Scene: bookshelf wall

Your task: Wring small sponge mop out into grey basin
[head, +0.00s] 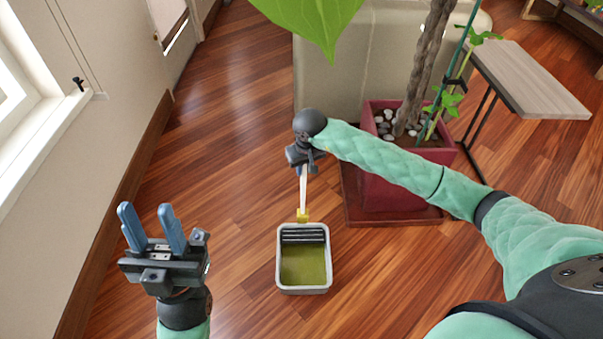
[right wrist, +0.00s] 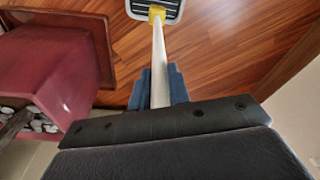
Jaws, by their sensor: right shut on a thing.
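The grey basin (head: 279,262) stands on the wooden floor in the middle of the head view. It has a black ribbed grid at its far end and greenish-yellow liquid in it. The small sponge mop has a white handle (head: 304,190) and a yellow head (head: 303,215) at the basin's far rim, by the grid. I cannot tell if the head touches the rim. My right gripper (right wrist: 160,88) is shut on the white handle, above and beyond the basin. The basin's grid end also shows in the right wrist view (right wrist: 172,16). My left gripper (head: 150,224) is open and empty, left of the basin.
A dark red planter (head: 385,197) with a plant and pebbles stands right of the basin on a tray (head: 352,207). A beige block (head: 340,75) is behind. A small wooden table (head: 525,78) is at the right. The wall and window are at the left.

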